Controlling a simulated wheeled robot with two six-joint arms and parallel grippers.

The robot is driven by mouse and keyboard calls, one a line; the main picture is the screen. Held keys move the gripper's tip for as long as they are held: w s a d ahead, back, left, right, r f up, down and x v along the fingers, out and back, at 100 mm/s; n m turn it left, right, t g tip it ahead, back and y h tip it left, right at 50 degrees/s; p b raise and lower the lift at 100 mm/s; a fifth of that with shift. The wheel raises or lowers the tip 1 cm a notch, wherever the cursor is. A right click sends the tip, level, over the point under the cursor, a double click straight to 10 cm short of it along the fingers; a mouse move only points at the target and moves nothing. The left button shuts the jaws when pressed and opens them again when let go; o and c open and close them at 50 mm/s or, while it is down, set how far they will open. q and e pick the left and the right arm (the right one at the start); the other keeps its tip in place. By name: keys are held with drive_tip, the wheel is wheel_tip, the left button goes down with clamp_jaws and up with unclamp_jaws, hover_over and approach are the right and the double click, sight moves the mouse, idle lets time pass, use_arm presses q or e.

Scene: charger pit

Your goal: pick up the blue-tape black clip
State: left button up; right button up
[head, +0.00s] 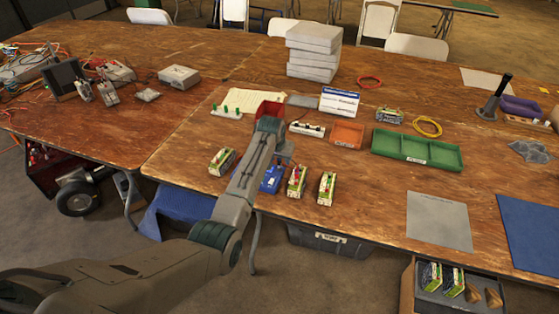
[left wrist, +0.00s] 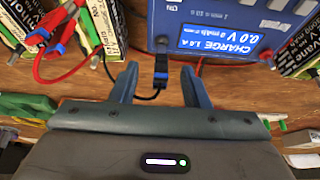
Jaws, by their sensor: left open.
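The blue-tape black clip (left wrist: 160,66) shows in the left wrist view as a small black piece with blue on it, below the blue charger (left wrist: 207,35), with a black lead curving away. My left gripper (left wrist: 160,74) is open, one finger on each side of the clip in the picture. I cannot tell whether either finger touches it. In the head view the charger (head: 271,180) is partly hidden behind my left arm, and the clip cannot be made out. My right gripper is not in view.
Red leads with blue-marked clips (left wrist: 62,40) lie at the left battery pack (left wrist: 100,25) in the wrist view. Battery packs (head: 297,181) and (head: 327,188) stand right of the charger, another pack (head: 221,161) left. A green tray (head: 417,150) lies farther right.

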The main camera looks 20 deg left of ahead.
use_arm(q)
drive_tip(key=c, duration=0.9)
drive_tip(key=shift+o, duration=0.2)
drive_tip(key=shift+r, duration=0.1)
drive_tip(key=shift+r, duration=0.5)
wheel_tip(320, 180, up, 2)
drive_tip(key=shift+s+r+b, duration=0.1)
drive_tip(key=shift+r+b, duration=0.1)
drive_tip(key=shift+b, duration=0.55)
drive_tip(key=s+r+b, duration=0.1)
drive_tip(key=s+b, duration=0.1)
drive_tip(key=s, duration=1.4)
drive_tip(key=shift+a+r, duration=0.25)
